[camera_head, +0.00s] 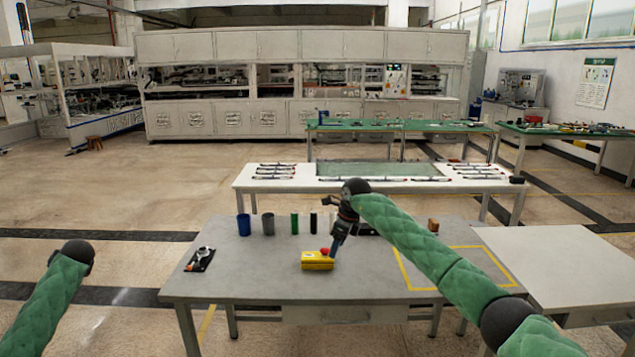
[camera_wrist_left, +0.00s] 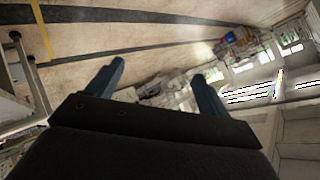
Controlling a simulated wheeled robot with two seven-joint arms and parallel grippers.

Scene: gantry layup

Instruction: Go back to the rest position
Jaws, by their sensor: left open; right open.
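My right gripper (camera_head: 335,251) points down over the grey table (camera_head: 255,280), just right of and close to the red button on a yellow box (camera_head: 317,262). Its fingers look small and dark here; it is open, with nothing seen in it. I cannot tell whether it touches the button. My left arm (camera_head: 62,280) is at the lower left, off the table's left side, and its gripper is hidden in the head view. In the left wrist view my left gripper (camera_wrist_left: 160,78) has its two fingers wide apart, with nothing between them.
A blue cup (camera_head: 244,225), a grey cup (camera_head: 268,224), a green cylinder (camera_head: 294,223) and a black cylinder (camera_head: 313,223) stand along the table's back. A black tray (camera_head: 200,260) lies left. A yellow outline (camera_head: 408,276) and brown block (camera_head: 433,225) are right. A white table (camera_head: 570,262) adjoins.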

